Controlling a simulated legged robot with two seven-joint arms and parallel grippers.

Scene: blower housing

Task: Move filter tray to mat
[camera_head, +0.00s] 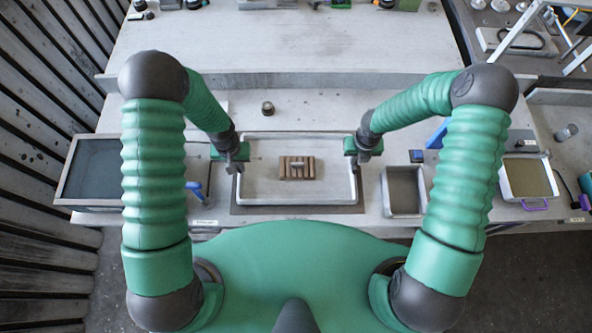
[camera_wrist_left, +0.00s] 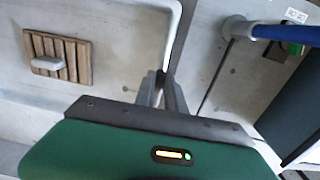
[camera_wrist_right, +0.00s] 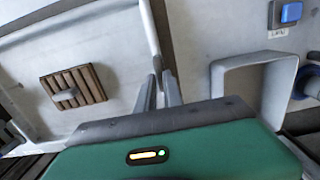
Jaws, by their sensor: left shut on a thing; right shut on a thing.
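The filter tray (camera_head: 297,198) is a wide, shallow, pale grey tray with a raised rim, in the middle of the head view. My left gripper (camera_head: 236,166) is shut on its left rim. In the left wrist view, the fingers (camera_wrist_left: 163,78) close around that rim (camera_wrist_left: 178,38). My right gripper (camera_head: 360,158) is shut on the right rim. In the right wrist view, its fingers (camera_wrist_right: 159,78) pinch the rim (camera_wrist_right: 150,35). A flat dark mat (camera_head: 297,209) shows below the tray's near edge; I cannot tell whether they touch.
A brown slatted block with a grey handle (camera_head: 297,167) lies inside the tray. A grey open bin (camera_head: 404,190) stands right of it. A dark shallow basin (camera_head: 95,168) is at the left. A yellowish-filled container (camera_head: 528,177) is at the far right. A small dark knob (camera_head: 268,108) stands behind.

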